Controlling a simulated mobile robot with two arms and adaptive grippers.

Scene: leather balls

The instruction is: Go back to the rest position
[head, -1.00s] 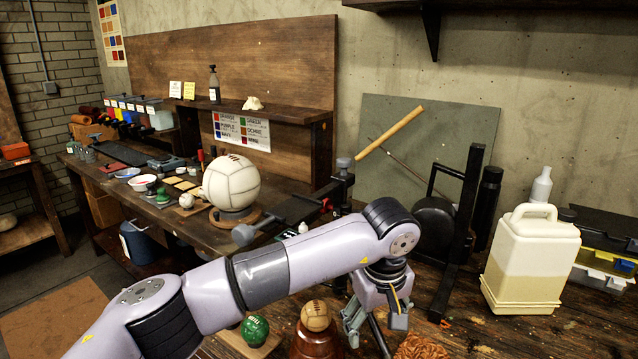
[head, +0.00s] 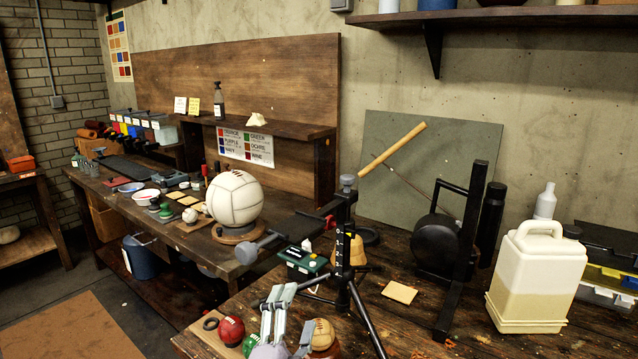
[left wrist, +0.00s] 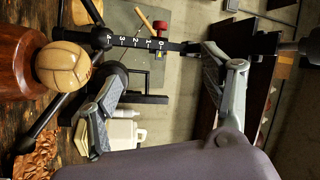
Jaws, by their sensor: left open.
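My left gripper (head: 288,325) shows at the bottom of the head view, fingers pointing up, open and empty. In the left wrist view its two fingers (left wrist: 165,100) stand wide apart with nothing between them. A small tan ball (head: 322,334) is just right of the fingers in the head view. In the left wrist view the tan ball (left wrist: 62,66) rests against a round reddish-brown wooden stand (left wrist: 18,62), outside the fingers. A red ball (head: 231,330) and a partly hidden green ball (head: 251,344) lie left of the gripper. My right gripper is not in view.
A black tripod stand with a numbered post (head: 343,240) rises close behind the gripper. A white jug (head: 537,275) stands on the right of the bench. A large pale ball (head: 235,198) sits on the far bench. Floor shows at the lower left.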

